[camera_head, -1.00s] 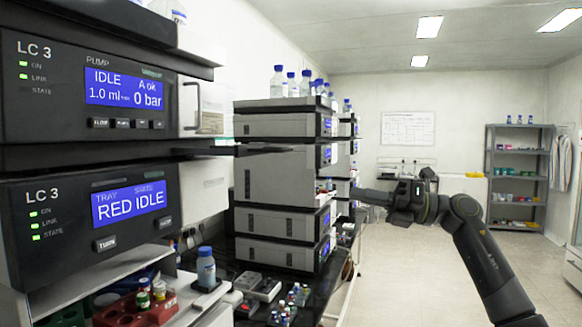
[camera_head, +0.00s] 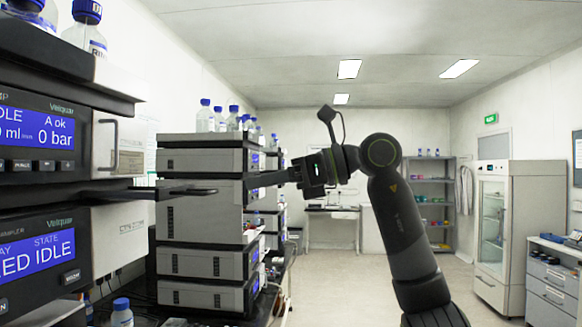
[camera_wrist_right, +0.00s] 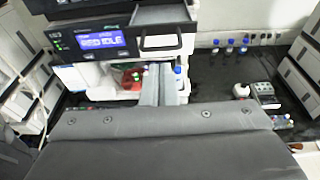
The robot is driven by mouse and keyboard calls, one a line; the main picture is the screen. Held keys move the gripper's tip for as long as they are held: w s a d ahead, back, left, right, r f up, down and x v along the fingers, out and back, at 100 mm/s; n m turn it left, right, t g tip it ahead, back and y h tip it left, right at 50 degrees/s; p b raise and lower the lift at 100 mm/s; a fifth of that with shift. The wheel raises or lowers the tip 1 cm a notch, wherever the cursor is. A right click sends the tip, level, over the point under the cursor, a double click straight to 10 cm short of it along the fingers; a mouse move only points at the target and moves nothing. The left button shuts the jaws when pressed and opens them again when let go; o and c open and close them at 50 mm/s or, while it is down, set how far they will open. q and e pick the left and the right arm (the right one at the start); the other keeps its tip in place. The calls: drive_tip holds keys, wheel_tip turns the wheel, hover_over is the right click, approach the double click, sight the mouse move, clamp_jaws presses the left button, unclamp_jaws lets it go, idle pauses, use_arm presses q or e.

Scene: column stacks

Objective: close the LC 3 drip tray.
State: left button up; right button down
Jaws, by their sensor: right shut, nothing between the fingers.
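The LC 3 drip tray (camera_head: 118,194) is a thin dark slab sticking out to the right between the pump module and the sampler module below it, so it stands open. Its black loop handle (camera_head: 200,191) is at the outer end. In the right wrist view the tray (camera_wrist_right: 162,15) is a pulled-out grey drawer at the top, with its handle (camera_wrist_right: 160,41) in front. My right gripper (camera_head: 252,182) is shut and empty, to the right of the handle and apart from it in the head view. Its fingers (camera_wrist_right: 158,84) show below the handle in the wrist view. My left gripper is not in view.
Another instrument stack (camera_head: 200,218) with bottles on top stands behind the tray. A blue-capped bottle (camera_head: 122,312) stands low at the front left. Several vials and a red rack (camera_wrist_right: 130,80) sit below the LC 3 display. The floor at right is open.

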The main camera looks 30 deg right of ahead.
sight(213, 192)
drive_tip(key=p+x, duration=0.1)
drive_tip(key=x, duration=0.3)
drive_tip(key=shift+w+a+r, duration=0.1)
drive_tip(key=shift+w+a, duration=0.05)
drive_tip(key=shift+a, duration=0.05)
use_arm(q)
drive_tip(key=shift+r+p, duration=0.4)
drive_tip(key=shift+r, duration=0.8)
use_arm(e)
drive_tip(key=shift+w+a+f, duration=0.3)
drive_tip(key=shift+w+a, duration=0.05)
drive_tip(key=shift+a, duration=0.2)
